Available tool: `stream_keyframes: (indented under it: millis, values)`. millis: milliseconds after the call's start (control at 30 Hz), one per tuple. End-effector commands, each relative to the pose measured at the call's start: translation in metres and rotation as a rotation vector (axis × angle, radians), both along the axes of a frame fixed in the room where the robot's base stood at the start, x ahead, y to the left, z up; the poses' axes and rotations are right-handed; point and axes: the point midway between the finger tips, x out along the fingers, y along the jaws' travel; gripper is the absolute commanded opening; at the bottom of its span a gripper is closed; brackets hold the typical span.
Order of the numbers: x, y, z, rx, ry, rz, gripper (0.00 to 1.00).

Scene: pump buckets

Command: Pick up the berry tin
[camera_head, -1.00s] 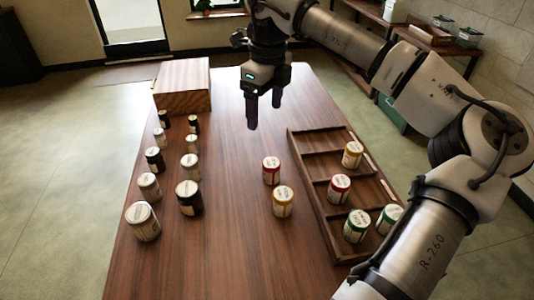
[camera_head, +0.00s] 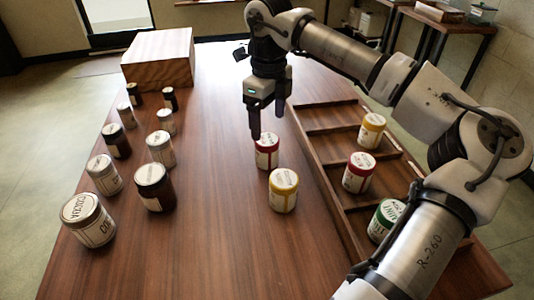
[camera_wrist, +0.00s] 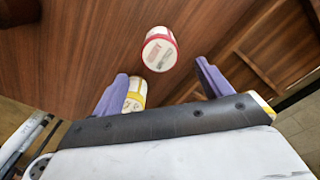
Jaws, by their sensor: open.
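A white tin with a red lid (camera_head: 267,150) stands upright on the table, left of the wooden tray. Its label is too small to read. A second red-lidded tin (camera_head: 359,172) stands in a tray compartment. My gripper (camera_head: 268,124) is open and empty, pointing down above and close to the red tin on the table. In the wrist view this red tin (camera_wrist: 160,50) shows beyond the fingertips, between their lines, not gripped. A yellow-lidded tin (camera_head: 283,190) stands just in front of it; it also shows in the wrist view (camera_wrist: 136,92), partly behind the left finger.
The wooden tray (camera_head: 331,193) at right also holds a yellow-lidded tin (camera_head: 371,131) and a green-lidded tin (camera_head: 385,218), partly hidden by my arm. Several white and dark tins stand in rows at left. A wooden box (camera_head: 158,60) sits at the back left.

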Motion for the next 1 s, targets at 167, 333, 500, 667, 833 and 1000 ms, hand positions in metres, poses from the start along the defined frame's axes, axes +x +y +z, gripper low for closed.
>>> stream_keyframes:
  millis: [167, 333, 500, 667, 833, 1000]
  values:
    - [0.0, 0.0, -0.035, 0.001, 0.002, 0.001, 0.77]
    - [0.0, 0.0, -0.05, 0.001, 0.001, 0.001, 0.77]
    - [0.001, 0.002, -0.065, 0.002, 0.001, 0.001, 0.77]
    - [0.002, 0.003, -0.09, 0.002, 0.002, 0.001, 0.77]
    - [0.002, 0.003, -0.102, 0.001, 0.0, 0.0, 0.77]
    - [0.002, 0.003, -0.103, 0.001, -0.001, 0.0, 0.77]
